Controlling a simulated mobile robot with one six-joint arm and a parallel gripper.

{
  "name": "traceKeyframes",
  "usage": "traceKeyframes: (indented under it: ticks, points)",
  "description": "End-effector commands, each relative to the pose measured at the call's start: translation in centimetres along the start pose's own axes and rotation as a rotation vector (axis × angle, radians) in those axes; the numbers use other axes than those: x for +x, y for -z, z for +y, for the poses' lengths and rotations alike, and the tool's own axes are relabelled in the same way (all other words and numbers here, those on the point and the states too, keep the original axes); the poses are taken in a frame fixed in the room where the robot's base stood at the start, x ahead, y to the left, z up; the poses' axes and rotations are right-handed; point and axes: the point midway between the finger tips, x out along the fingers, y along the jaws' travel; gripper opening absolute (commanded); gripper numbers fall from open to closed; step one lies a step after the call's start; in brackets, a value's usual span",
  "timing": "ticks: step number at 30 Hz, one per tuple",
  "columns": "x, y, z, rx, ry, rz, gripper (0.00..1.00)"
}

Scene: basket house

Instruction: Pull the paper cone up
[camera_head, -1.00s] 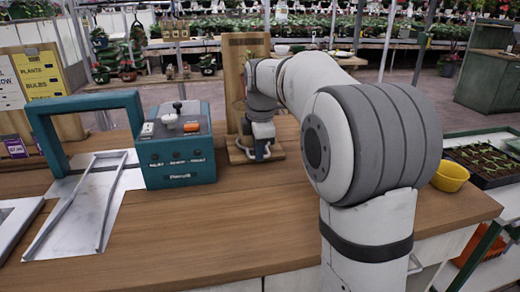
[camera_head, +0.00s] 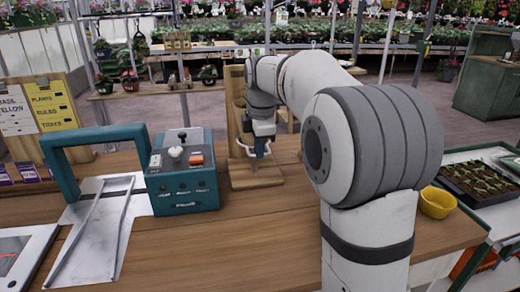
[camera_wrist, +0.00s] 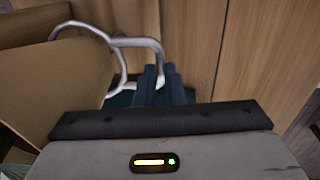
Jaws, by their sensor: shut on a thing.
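My gripper (camera_head: 263,150) hangs in front of an upright wooden stand (camera_head: 235,105) on the counter. In the wrist view its blue fingers (camera_wrist: 172,85) are closed together, with the end of a white curved wire loop (camera_wrist: 140,42) at them. The loop bends away to the left. A tan, paper-like sheet with a curved edge (camera_wrist: 50,95) lies left of the fingers; it may be the paper cone, but I cannot tell for sure. The stand's flat base (camera_head: 256,180) shows below the gripper. The gripped spot is small and partly hidden.
A teal control box (camera_head: 182,198) with a knob and buttons stands left of the stand. A teal arch (camera_head: 95,135) rises over a metal plate (camera_head: 115,262) farther left. A yellow bowl (camera_head: 437,202) sits at the counter's right edge. Bare counter lies in front.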

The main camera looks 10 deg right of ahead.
Motion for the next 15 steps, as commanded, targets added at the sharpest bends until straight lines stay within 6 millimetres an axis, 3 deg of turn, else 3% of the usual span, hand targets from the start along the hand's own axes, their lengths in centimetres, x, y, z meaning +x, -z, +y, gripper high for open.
traceKeyframes:
  ticks: [1, 4, 15]
  points:
    - [-1.7, 0.0, 0.3, 0.0, -0.003, 0.0, 0.0]
    - [-2.7, 0.0, 0.5, 0.0, -0.003, 0.0, 0.0]
    - [-3.0, 0.0, 0.6, 0.001, -0.01, 0.0, 0.0]
